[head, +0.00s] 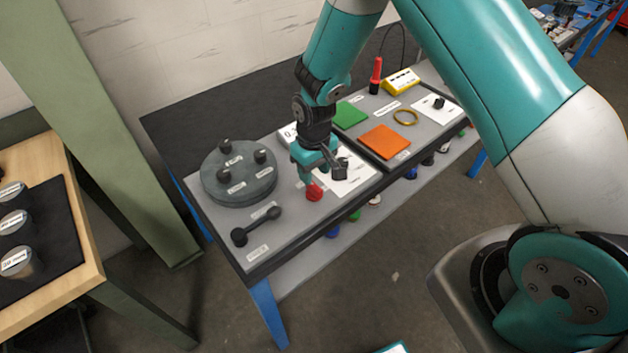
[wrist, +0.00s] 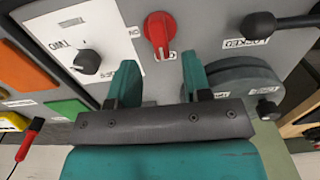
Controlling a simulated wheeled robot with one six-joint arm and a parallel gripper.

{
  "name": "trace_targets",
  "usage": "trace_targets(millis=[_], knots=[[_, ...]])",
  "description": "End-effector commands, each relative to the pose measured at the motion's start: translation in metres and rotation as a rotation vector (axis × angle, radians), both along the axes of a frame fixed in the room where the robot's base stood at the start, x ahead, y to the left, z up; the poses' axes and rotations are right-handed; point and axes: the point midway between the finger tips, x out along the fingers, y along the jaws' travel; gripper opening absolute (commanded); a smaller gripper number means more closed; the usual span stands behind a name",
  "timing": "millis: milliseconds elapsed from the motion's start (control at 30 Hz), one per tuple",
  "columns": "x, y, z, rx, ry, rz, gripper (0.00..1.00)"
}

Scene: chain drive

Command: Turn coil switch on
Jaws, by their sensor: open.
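A red rotary knob (head: 314,191) sits on the grey bench top at the edge of a white panel (head: 350,180). It also shows in the wrist view (wrist: 160,30), with small white labels beside it; I cannot read which setting it is in. A black knob (wrist: 87,62) stands on the white panel, with a printed label that I cannot read surely. My gripper (head: 318,168) is open and empty, close above the panel. In the wrist view the two teal fingers (wrist: 160,78) are apart, and the red knob lies beyond the gap between them, not between the fingers.
A round grey disc (head: 238,192) with black knobs stands left of my gripper. A black lever (head: 258,226) lies near the bench's front left. To the right are an orange pad (head: 385,142), a green pad (head: 349,115), a brass ring (head: 406,117) and a yellow box (head: 402,80).

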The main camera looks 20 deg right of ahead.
Motion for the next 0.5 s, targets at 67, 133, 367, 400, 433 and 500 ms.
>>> trace_targets(millis=[67,133,367,400,433,500], knots=[[-0.001,0.000,-0.015,-0.001,0.006,0.000,0.45],[-0.001,0.000,-0.027,0.000,0.003,0.000,0.45],[0.000,0.000,-0.052,0.000,0.001,0.000,0.45],[0.000,0.000,-0.054,0.000,0.000,0.000,0.45],[0.000,0.000,-0.055,0.000,-0.001,0.000,0.45],[0.000,0.000,-0.056,0.000,-0.001,0.000,0.45]])
